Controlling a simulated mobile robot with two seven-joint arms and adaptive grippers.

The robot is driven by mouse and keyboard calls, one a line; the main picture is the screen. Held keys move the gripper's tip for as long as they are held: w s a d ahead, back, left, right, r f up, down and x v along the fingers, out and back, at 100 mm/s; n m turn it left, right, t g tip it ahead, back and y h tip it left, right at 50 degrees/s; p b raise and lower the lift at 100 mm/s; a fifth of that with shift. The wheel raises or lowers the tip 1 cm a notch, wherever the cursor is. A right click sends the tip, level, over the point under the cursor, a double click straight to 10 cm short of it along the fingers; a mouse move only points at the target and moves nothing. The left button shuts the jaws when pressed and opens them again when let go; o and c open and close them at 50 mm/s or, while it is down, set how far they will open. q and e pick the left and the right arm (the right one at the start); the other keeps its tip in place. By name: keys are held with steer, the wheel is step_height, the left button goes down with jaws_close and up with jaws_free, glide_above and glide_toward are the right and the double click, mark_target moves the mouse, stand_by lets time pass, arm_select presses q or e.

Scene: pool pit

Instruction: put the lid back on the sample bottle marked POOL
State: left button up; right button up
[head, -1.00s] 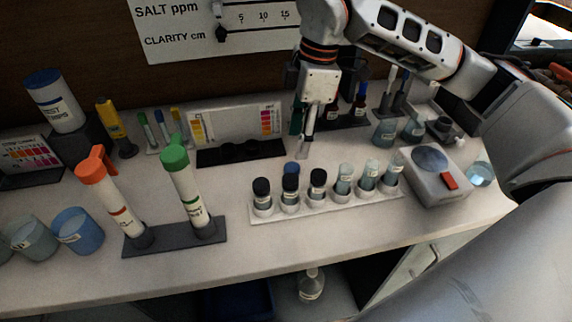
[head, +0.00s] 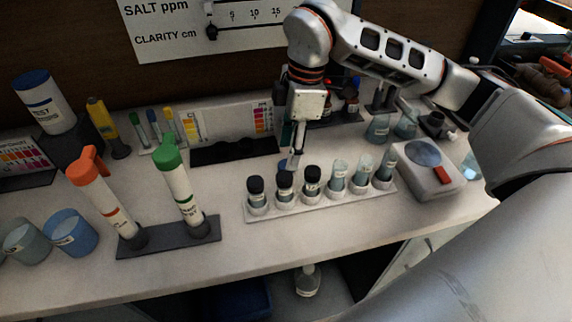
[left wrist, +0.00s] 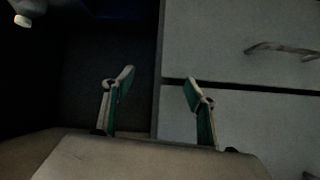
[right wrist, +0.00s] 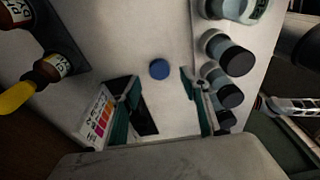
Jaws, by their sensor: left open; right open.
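A small round blue lid (right wrist: 159,69) lies flat on the white counter in the right wrist view. In the head view the lid (head: 283,163) shows just behind the bottle rack. My right gripper (right wrist: 160,82) is open, pointing down above the counter, its fingers on either side of the lid in the picture and not closed on it. In the head view the right gripper (head: 294,161) is just behind the rack. Several small sample bottles (head: 338,176) stand in the rack, some dark-capped; their labels are too small to read. My left gripper (left wrist: 160,85) is open and empty, facing cabinet fronts.
The white rack (head: 320,201) is close beside the right gripper. A grey device with a round blue top (head: 430,170) stands right of it. Two tall tubes with orange and green tops (head: 183,195) stand left. A colour chart (head: 235,125) and dark tray (head: 235,151) are behind.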

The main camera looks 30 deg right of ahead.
steer(key=f, duration=0.3)
steer(key=shift+w+a+f, duration=0.1)
steer(key=shift+a+f, duration=0.15)
steer(key=c, duration=0.8)
